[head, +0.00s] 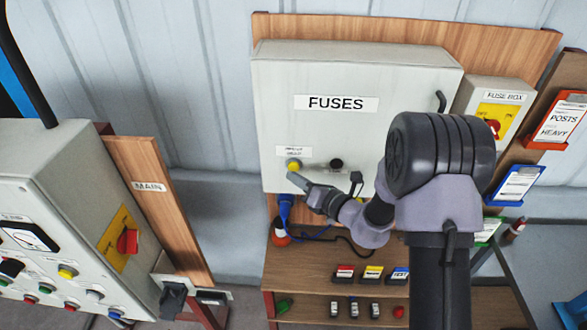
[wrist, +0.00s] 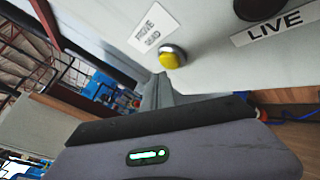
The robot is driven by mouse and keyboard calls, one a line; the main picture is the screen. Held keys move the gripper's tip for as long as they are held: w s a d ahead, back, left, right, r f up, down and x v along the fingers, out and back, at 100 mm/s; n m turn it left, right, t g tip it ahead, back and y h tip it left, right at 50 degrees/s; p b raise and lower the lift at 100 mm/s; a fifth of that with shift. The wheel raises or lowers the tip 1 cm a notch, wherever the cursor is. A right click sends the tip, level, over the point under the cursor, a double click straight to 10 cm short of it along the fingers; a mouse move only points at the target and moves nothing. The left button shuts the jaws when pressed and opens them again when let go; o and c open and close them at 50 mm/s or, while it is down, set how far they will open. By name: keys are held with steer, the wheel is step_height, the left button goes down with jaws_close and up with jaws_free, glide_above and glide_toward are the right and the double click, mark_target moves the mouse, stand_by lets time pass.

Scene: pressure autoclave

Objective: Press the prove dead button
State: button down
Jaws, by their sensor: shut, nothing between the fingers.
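The prove dead button (head: 293,164) is a round yellow button on the lower left of the grey FUSES cabinet door (head: 350,80). A white label sits above it. In the wrist view the yellow button (wrist: 172,57) shows near the top, beside its PROVE DEAD label (wrist: 157,27). My gripper (head: 291,176) is shut and empty. Its tip is just below the button in the head view; I cannot tell whether they touch.
A black round fitting (head: 336,163) is right of the button, with a LIVE label (wrist: 276,25) in the wrist view. A wooden shelf (head: 330,255) with cables and small blocks is below. A control cabinet (head: 70,215) stands left. A fuse box (head: 497,110) is on the right.

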steer(key=s+b, duration=0.1)
steer(key=s, duration=0.4)
steer(key=shift+a, duration=0.1)
stand_by(0.7)
